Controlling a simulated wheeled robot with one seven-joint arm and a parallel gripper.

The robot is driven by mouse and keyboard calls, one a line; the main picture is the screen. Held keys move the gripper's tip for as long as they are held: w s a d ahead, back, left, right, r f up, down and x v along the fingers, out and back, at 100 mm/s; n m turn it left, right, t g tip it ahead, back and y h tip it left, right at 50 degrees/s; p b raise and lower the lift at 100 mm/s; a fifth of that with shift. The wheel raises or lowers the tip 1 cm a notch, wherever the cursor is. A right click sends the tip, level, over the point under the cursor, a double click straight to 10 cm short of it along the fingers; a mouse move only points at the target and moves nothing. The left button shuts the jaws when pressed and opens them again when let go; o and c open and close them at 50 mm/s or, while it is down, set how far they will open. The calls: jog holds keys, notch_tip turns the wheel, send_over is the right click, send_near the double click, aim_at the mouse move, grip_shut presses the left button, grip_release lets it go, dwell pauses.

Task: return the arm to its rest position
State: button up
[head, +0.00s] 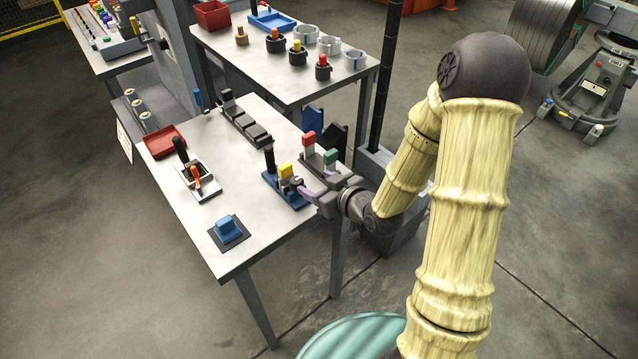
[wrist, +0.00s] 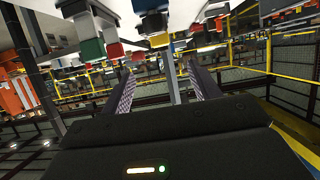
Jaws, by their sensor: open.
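My arm reaches over the right edge of the near table (head: 215,245). My gripper (head: 312,182) is open, its two fingers spread and pointing at a group of levers there. A yellow-handled lever (head: 285,171) is close to one finger, and a green-handled lever (head: 331,157) is close to the other. Contact cannot be judged. In the wrist view my gripper (wrist: 160,72) shows both fingers apart with no object clearly held between them. The scene there appears upside down, with the green block (wrist: 93,48) and yellow block (wrist: 158,40) near the top.
Red-handled (head: 309,138) and black-handled (head: 269,160) levers stand close by. A blue block (head: 228,228), an orange-handled switch (head: 195,176) and a red tray (head: 165,141) are further left. A dark post (head: 383,80) rises behind my forearm. A second table (head: 260,60) holds several cups.

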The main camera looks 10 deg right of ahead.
dwell(0.5)
jog(key=s+d+r+m+g+h, duration=0.2)
jog(key=s+d+m+g+h, duration=0.1)
jog(key=s, duration=0.4)
jog(key=s+d+r+m+g+h, duration=0.2)
jog(key=s+d+m+g+h, duration=0.1)
jog(key=s, duration=0.5)
jog(key=d+g+h, duration=0.1)
jog(key=d+g, duration=0.1)
jog(key=d, duration=0.1)
jog(key=shift+d+r+m+g+h, duration=0.15)
jog(key=shift+d+m+g+h, duration=0.15)
jog(key=shift+d+m, duration=0.1)
jog(key=shift+s, duration=0.1)
